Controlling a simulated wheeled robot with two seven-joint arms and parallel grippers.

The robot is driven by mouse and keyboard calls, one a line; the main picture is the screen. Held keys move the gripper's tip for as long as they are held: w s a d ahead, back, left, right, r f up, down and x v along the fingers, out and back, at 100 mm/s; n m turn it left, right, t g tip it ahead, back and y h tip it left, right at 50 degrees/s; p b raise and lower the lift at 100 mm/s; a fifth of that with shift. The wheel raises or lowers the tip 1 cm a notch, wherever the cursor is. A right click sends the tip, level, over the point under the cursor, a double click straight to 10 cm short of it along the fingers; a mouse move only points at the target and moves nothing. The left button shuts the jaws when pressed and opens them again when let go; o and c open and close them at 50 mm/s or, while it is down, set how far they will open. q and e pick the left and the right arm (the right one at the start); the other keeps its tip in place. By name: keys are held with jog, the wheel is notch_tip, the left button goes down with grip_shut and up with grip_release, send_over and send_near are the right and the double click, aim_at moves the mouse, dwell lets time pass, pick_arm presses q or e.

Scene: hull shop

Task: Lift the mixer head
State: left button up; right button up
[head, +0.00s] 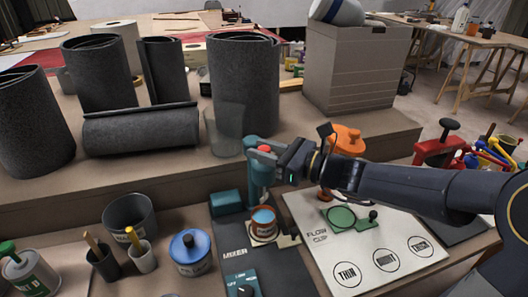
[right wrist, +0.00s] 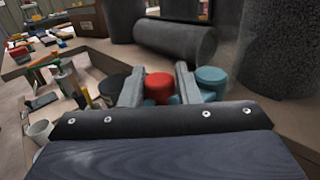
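The teal mixer (head: 258,172) stands on a dark base lettered MIXER (head: 233,237). A red part (head: 264,149) shows at its top; it also shows in the right wrist view (right wrist: 158,87). My left gripper is out of view.
A white flow-cup board (head: 345,255) with THIN, RIGHT and THICK rings lies right of the mixer. A blue-lidded pot (head: 189,251) and several cups stand left. Dark rolls (head: 245,85) and a translucent cup (head: 224,130) stand on the raised shelf behind.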

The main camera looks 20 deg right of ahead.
jog(key=o, duration=0.3)
jog(key=shift+o, duration=0.2)
jog(key=shift+s+d, duration=0.1)
jog(key=p+v, duration=0.1)
jog(key=v, duration=0.6)
jog(key=shift+s+d, duration=0.2)
jog(key=shift+d, duration=0.05)
jog(key=shift+a, duration=0.1)
jog(key=s+a+f+n+g+h, duration=0.2)
jog(key=s+f+n+g, duration=0.2)
jog(key=s+n, duration=0.5)
jog(key=s+a+f+n+g+h, duration=0.2)
jog(key=s+a+f+n+g, duration=0.15)
jog(key=s+n, duration=0.45)
jog(key=s+d+f+n+h, duration=0.5)
jog(key=n, duration=0.2)
notch_tip(320, 180, up, 21)
jog(key=n+p, duration=0.1)
jog(key=p, duration=2)
jog(key=shift+d+t, duration=0.4)
jog(key=shift+t, duration=0.05)
